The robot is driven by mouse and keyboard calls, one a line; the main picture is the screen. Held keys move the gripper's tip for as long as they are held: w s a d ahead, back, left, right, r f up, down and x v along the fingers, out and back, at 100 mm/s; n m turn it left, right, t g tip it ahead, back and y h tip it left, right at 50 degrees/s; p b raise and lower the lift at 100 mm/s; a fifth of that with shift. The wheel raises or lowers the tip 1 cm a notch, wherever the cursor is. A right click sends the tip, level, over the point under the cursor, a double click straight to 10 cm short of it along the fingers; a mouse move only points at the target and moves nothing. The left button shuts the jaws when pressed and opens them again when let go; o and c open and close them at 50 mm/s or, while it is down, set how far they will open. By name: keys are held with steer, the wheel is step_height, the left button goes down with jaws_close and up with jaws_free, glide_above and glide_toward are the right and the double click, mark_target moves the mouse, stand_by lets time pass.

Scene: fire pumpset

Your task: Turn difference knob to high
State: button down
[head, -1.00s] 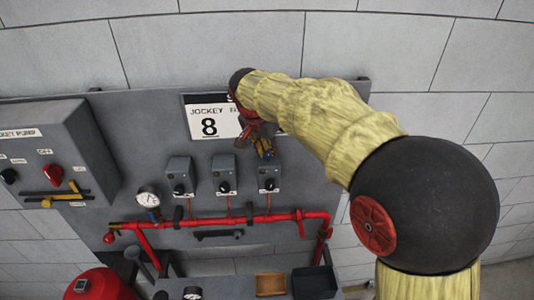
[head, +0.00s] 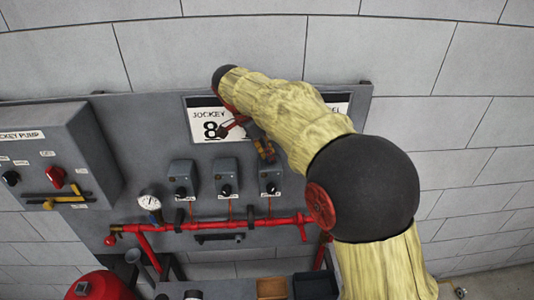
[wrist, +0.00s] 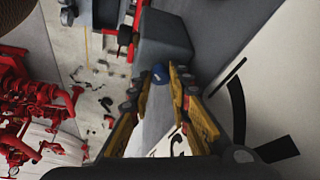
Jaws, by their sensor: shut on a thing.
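A small blue knob (wrist: 160,73) shows between my fingertips in the wrist view, beside a grey control box (wrist: 165,42). My gripper (wrist: 163,78) is shut on this knob. In the head view my gripper (head: 264,150) points down just above the right-hand of three grey boxes (head: 270,176) on the panel. The knob is hidden there by the fingers. That box has a black dial (head: 271,188) on its lower front. I cannot read any setting marks on the knob.
The left box (head: 181,176) and middle box (head: 226,174) stand beside it, with a gauge (head: 149,201) further left. A red pipe (head: 215,225) runs below. The sign (head: 205,122) is partly behind my arm. A larger cabinet (head: 70,140) juts out at left.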

steer(key=shift+s+a+f, duration=0.1)
steer(key=shift+a, duration=0.05)
steer(key=c, duration=1.9)
jaws_free()
steer(key=shift+a, duration=0.1)
steer(key=v, duration=1.2)
steer(key=shift+s, duration=0.1)
